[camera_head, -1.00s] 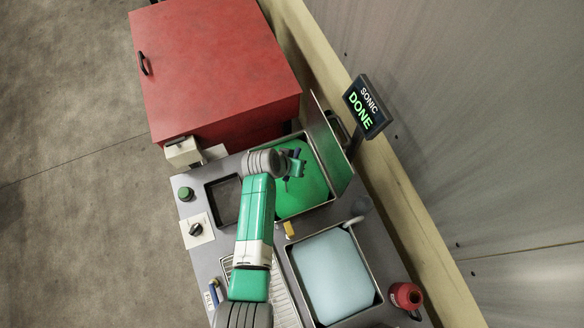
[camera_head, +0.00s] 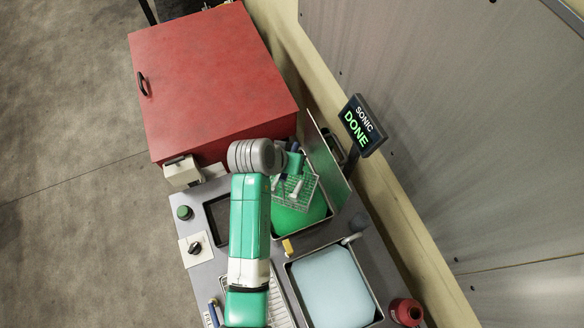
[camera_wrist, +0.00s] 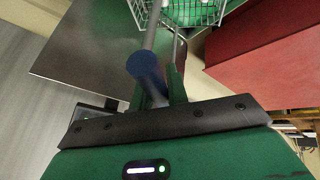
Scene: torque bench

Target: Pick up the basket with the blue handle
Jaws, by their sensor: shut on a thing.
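The wire basket (camera_head: 288,190) hangs above the green-filled tank (camera_head: 302,217), with pale bolt-like parts (camera_head: 297,190) in it. Its blue handle (camera_head: 293,149) is at my gripper (camera_head: 287,163). In the wrist view the blue handle end (camera_wrist: 146,68) sits between the fingers of my gripper (camera_wrist: 160,85), which are shut on it. A grey rod runs from the handle toward the basket mesh (camera_wrist: 190,12). The basket is clear of the liquid as far as the head view shows.
An upright lid (camera_head: 328,160) stands right of the green tank, and a display reading SONIC DONE (camera_head: 361,125) is beyond it. A red cabinet (camera_head: 210,80) is behind. A light-blue tank (camera_head: 332,288) and a red container (camera_head: 406,312) are nearer.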

